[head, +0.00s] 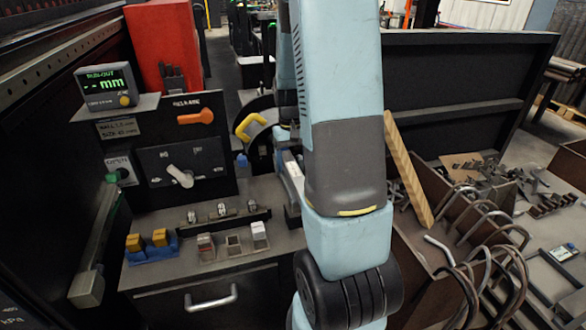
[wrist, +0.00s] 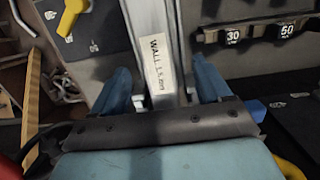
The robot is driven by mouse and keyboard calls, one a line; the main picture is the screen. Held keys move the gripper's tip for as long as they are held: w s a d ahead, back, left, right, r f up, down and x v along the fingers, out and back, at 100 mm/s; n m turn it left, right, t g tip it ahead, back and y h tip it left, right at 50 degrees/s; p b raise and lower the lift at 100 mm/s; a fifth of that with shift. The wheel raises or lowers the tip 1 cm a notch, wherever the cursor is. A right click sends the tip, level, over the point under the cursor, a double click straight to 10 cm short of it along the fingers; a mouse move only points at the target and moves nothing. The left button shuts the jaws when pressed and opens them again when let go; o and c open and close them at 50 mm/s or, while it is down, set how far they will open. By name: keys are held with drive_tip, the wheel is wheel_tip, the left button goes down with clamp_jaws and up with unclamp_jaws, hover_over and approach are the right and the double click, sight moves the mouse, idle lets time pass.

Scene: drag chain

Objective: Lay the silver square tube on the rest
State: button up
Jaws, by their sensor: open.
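The silver square tube (wrist: 145,35) runs down the middle of the wrist view, with a white label reading "WALL 1.5 mm". My gripper (wrist: 163,66) is open, with one blue finger on each side of the tube and gaps between fingers and tube. In the head view a short silver piece (head: 291,178) shows just left of my arm and may be the same tube. My arm hides my gripper and most of that area there. I cannot tell which part is the rest.
A bench (head: 240,199) at left holds a blue tray (head: 152,253) with yellow-topped blocks and several small dies. A display (head: 106,88) and orange lever (head: 195,117) stand behind. A wooden plank (head: 408,170) and bent tubes (head: 490,240) crowd the right. Size-marked pieces (wrist: 255,32) show upper right.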

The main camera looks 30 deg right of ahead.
wheel_tip(320, 180, up, 11)
drive_tip(key=w, duration=0.1)
drive_tip(key=shift+d+f, duration=0.15)
drive_tip(key=shift+f, duration=0.05)
drive_tip(key=shift+w, duration=0.1)
idle(0.5)
drive_tip(key=s+a+r+n+t, duration=0.1)
drive_tip(key=s+a+r+t, duration=0.2)
drive_tip(key=s+a+r, duration=0.4)
drive_tip(key=s+a+r+n+t, duration=0.2)
drive_tip(key=s+a+r+t, duration=0.2)
drive_tip(key=s+a+r, duration=0.3)
drive_tip(key=s+a, duration=0.2)
drive_tip(key=s, duration=0.3)
drive_tip(key=shift+a, duration=0.25)
